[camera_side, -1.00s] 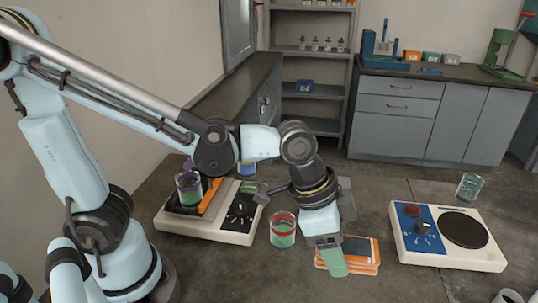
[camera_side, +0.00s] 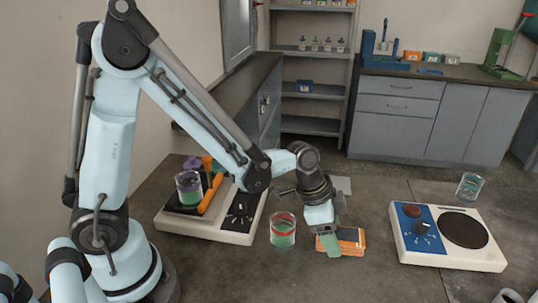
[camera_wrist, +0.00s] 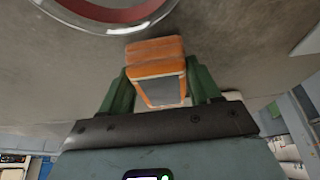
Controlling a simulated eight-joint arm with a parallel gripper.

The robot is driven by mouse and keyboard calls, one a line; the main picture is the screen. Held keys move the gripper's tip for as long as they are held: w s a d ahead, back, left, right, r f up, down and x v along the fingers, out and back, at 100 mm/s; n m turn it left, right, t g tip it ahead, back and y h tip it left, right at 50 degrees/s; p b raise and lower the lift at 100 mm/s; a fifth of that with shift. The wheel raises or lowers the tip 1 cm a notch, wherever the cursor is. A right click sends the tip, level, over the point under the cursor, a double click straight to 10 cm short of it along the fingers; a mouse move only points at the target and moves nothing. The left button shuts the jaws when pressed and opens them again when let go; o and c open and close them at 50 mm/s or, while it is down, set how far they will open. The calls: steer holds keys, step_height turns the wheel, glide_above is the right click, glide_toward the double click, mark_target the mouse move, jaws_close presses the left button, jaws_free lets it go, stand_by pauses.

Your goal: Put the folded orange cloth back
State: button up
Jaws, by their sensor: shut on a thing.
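The folded orange cloth (camera_side: 351,238) is by the middle of the bench in the side view, right of the red-rimmed beaker. My gripper (camera_side: 332,243) points down over it, a green finger across its front. In the wrist view the cloth (camera_wrist: 155,52) sits between the two green fingers of my gripper (camera_wrist: 160,92), which is shut on it. A grey patch shows on the cloth's near face. I cannot tell whether the cloth's underside touches the bench.
The red-rimmed beaker (camera_side: 283,232) with green contents stands close on the left. Further left is a white device (camera_side: 205,228) bearing a glass. A hotplate (camera_side: 448,240) stands right, with a beaker (camera_side: 469,187) behind it. A pale flat piece (camera_side: 341,185) lies behind my gripper.

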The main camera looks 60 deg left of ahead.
steer(key=shift+f, duration=0.8)
steer(key=shift+f, duration=0.15)
steer(key=o, duration=1.1)
steer(key=shift+o, duration=0.2)
steer(key=v, duration=1.2)
steer(key=s+a+r+n+t+y, duration=0.2)
steer(key=s+a+n, duration=0.4)
steer(key=n, duration=0.3)
steer(key=shift+a+r+t+y, duration=0.3)
steer(key=shift+a+t+y, duration=0.3)
steer(key=shift+a+t, duration=0.35)
